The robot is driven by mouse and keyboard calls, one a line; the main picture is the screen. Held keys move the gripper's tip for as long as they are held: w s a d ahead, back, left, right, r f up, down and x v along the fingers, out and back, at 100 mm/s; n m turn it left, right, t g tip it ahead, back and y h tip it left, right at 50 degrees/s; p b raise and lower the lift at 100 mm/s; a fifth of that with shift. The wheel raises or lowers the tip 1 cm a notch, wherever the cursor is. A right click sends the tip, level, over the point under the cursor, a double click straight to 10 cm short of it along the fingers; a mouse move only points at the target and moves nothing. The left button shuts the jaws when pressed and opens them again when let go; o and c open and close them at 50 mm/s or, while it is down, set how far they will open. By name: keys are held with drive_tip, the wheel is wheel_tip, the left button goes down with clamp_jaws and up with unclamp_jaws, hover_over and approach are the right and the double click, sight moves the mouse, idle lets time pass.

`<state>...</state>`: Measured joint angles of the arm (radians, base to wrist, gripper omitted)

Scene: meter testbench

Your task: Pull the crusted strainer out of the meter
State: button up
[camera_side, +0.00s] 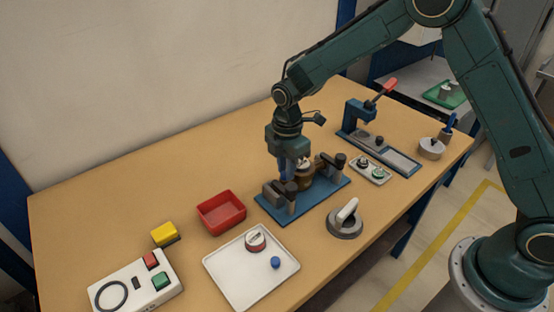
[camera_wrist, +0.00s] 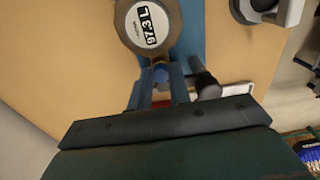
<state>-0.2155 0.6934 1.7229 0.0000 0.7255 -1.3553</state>
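The meter (camera_wrist: 143,50) is a brown round body with a pale dial reading about 97.3 L, and it stands in the blue fixture (camera_side: 330,197) in the side view. My gripper (camera_side: 293,172) is down at the meter's left side there. In the wrist view my gripper (camera_wrist: 161,80) has its two blue fingers either side of a small round bluish end (camera_wrist: 161,74) beside the meter body. I cannot tell whether this end is the strainer or whether the fingers touch it. No crust is clearly visible.
Dark clamp posts (camera_side: 340,161) stand close around the meter. A white tray (camera_side: 230,276) holds a round part and a blue cap (camera_side: 275,262). Bare table lies at back left.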

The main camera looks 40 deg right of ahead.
drive_tip(key=shift+c, duration=0.4)
drive_tip(key=shift+r, duration=1.85)
idle(0.3)
drive_tip(key=shift+r, duration=2.15)
